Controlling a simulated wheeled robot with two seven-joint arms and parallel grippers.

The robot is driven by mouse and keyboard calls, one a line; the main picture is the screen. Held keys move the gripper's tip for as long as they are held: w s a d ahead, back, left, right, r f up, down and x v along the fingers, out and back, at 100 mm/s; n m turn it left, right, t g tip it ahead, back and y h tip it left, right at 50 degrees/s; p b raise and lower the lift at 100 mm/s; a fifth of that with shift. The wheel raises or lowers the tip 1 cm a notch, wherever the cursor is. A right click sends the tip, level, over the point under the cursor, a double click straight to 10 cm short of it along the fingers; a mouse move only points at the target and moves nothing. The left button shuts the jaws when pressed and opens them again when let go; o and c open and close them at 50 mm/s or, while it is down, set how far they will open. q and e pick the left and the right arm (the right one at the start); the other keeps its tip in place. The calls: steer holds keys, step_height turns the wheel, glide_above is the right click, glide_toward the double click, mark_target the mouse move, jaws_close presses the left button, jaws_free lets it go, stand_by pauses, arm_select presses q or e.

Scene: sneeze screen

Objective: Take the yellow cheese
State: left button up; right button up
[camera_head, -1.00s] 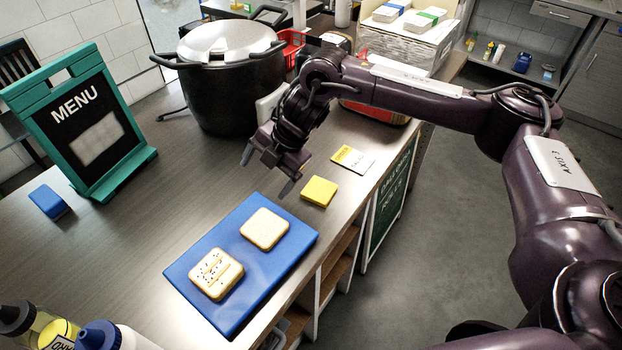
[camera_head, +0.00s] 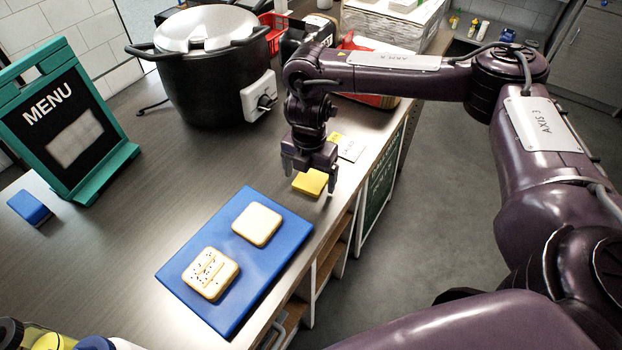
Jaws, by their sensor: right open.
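The yellow cheese (camera_head: 310,183) is a small flat square slab lying on the counter, just beyond the right corner of the blue board. My right gripper (camera_head: 309,184) points down over it, open, with one finger to the left of the cheese and the other to its right. The gripper hides part of the far edge of the cheese. I cannot tell how high the fingertips are above the counter. My left gripper is not in view.
A blue cutting board (camera_head: 235,310) holds two bread slices (camera_head: 256,224). A yellow-and-white card (camera_head: 350,149) lies behind the gripper. A black pot (camera_head: 205,85), a menu sign (camera_head: 65,125) and a blue block (camera_head: 29,207) stand around. The counter's left middle is clear.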

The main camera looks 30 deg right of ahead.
steer(key=shift+f, duration=0.45)
steer(key=c, duration=1.1)
steer(key=shift+r, duration=0.15)
